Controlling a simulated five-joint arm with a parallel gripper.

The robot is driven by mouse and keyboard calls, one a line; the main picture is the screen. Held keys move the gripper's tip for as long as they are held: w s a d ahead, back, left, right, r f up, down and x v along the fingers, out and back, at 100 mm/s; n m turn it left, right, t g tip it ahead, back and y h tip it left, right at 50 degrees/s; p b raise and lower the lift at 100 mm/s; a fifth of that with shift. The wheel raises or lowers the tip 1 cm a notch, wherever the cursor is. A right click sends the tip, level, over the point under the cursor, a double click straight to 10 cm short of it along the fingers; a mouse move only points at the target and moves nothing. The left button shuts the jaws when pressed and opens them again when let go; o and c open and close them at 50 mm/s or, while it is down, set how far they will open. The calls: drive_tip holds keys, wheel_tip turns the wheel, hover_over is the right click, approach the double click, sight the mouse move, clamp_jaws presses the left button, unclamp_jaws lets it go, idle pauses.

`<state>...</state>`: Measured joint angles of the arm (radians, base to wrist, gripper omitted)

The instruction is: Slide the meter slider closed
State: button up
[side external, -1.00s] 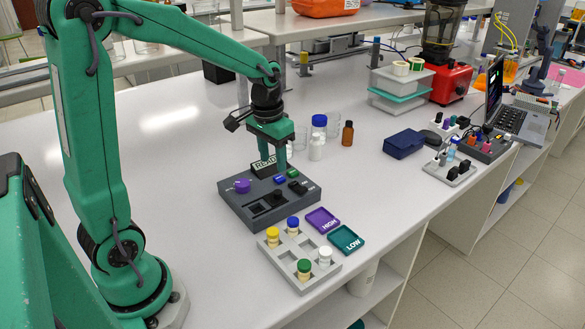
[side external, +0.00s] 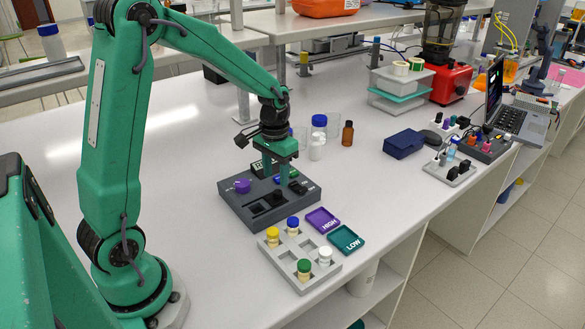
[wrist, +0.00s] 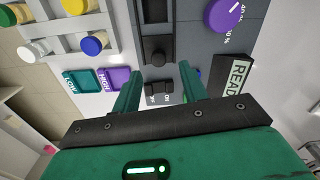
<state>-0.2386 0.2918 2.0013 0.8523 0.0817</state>
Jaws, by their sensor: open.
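The meter is a dark grey box (side external: 240,205) on the bench, with a purple knob (side external: 242,186) at its left. It has a dark recessed slot (side external: 262,209) with a black slider block (side external: 278,195) at one end; the slot (wrist: 153,18) and block (wrist: 156,52) also show in the wrist view. My gripper (side external: 275,178) points down over the meter's back part, open and empty. In the wrist view its fingers (wrist: 160,82) stand either side of a small black rocker switch (wrist: 158,90), with the slider block beyond them. I cannot tell whether they touch the meter.
A grey rack (side external: 266,247) with several capped vials stands in front of the meter. A purple HIGH tray (side external: 322,220) and a teal LOW tray (side external: 346,240) lie beside it. Bottles, including a brown one (side external: 347,134), stand behind.

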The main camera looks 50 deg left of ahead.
sight(277, 191)
drive_tip(key=shift+f, duration=2.4)
clamp_jaws()
